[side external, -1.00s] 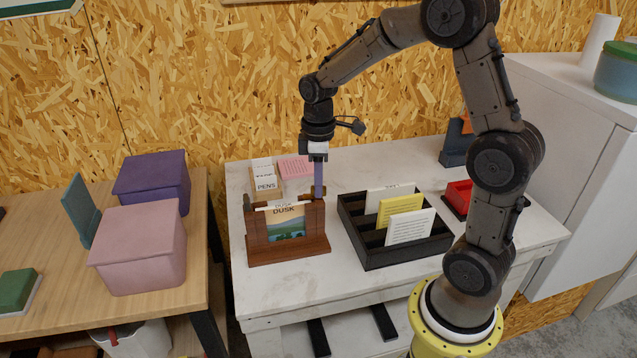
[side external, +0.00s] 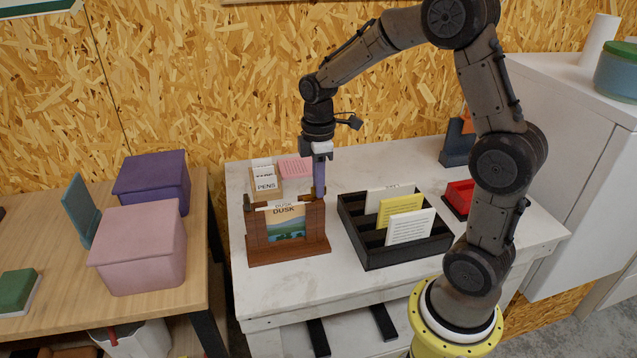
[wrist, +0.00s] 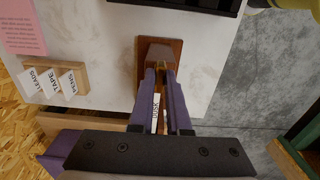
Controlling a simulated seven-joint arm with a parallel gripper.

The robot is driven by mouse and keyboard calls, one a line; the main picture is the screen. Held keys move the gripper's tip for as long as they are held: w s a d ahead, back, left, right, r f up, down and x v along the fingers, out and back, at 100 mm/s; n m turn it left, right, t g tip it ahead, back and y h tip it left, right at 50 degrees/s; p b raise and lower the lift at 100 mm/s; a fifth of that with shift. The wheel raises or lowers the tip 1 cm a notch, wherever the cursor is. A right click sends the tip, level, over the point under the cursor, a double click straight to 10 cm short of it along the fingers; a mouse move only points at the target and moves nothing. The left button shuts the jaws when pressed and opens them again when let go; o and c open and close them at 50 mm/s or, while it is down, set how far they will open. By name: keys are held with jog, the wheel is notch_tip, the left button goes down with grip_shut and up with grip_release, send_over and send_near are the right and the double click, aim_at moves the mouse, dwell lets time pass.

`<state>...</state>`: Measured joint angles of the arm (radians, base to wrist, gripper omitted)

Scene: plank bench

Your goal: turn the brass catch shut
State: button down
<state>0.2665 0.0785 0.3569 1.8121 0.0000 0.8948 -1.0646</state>
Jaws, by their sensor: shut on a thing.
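A dark wooden stand (side external: 288,249) holds a picture card (side external: 286,228) marked DUSK between two posts on the white bench. The stand also shows in the wrist view (wrist: 160,48), with the card's edge (wrist: 155,108) seen between my fingers. My gripper (side external: 319,193) points straight down at the top of the stand's right-hand post. In the wrist view my gripper (wrist: 161,76) has its two purple fingers close together over the stand. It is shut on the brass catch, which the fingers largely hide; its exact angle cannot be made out.
A black divided tray (side external: 395,252) with several cards stands right of the stand. A wooden holder (side external: 266,196) with label cards and a pink note (side external: 296,168) lie behind it. A red bin (side external: 459,197) is further right. The bench's front strip is clear.

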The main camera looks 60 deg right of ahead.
jog(key=c, duration=0.9)
grip_release()
notch_tip(320, 180, up, 14)
